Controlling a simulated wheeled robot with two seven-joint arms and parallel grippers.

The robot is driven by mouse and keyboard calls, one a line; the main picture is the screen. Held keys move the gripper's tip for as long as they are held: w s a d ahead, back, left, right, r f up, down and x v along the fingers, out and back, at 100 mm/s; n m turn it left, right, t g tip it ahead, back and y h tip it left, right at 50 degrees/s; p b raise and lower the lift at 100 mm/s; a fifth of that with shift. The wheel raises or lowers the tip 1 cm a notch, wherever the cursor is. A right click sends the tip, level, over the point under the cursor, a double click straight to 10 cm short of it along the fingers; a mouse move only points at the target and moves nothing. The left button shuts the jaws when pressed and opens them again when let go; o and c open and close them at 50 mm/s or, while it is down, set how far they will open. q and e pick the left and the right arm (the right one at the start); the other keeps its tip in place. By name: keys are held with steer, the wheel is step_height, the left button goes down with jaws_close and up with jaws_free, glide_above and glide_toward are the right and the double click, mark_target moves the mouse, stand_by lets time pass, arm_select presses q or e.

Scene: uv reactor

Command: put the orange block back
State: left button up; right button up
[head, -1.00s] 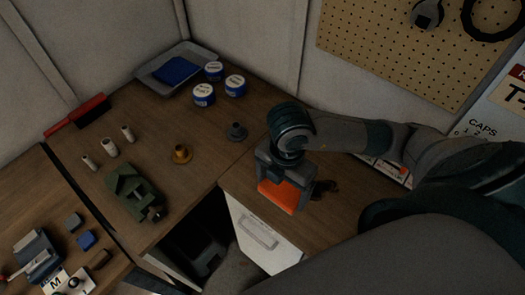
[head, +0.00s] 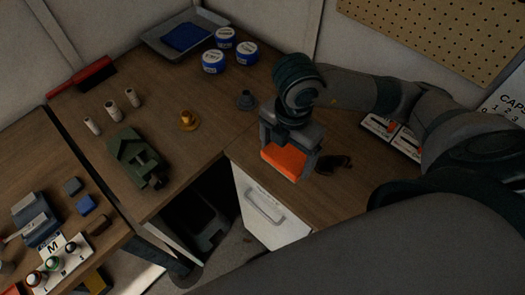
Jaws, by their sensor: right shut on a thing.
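The orange block (head: 284,161) is between the fingers of my right gripper (head: 287,152), which is shut on it. The block is over the right-hand wooden bench top, near the edge above the white drawer front. I cannot tell whether it touches the bench top. My right arm comes in from the right and partly covers the bench. My left gripper is not in the picture.
A dark small object (head: 334,163) lies right of the block. Also there are a green vise (head: 135,157), blue-white tins (head: 213,62) and a grey tray (head: 152,40). The bench between them is bare.

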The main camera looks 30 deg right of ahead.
mark_target(280, 149)
steer(key=shift+w+a+f+b, duration=0.1)
steer(key=shift+w+f+b, duration=1)
steer(key=shift+b, duration=1.1)
steer(key=w+f, duration=0.1)
steer(key=w, duration=0.1)
steer(key=w+f, duration=0.1)
steer(key=w, duration=0.2)
steer(key=w+a+f, duration=0.1)
steer(key=w, duration=0.1)
steer(key=shift+w+f+p, duration=0.25)
steer(key=shift+f+p, duration=0.1)
steer(key=shift+p, duration=0.05)
step_height(280, 149, down, 3)
steer(key=shift+s+f+p, duration=0.1)
steer(key=shift+f+p, duration=0.05)
steer(key=shift+p, duration=0.6)
steer(key=shift+f, duration=0.35)
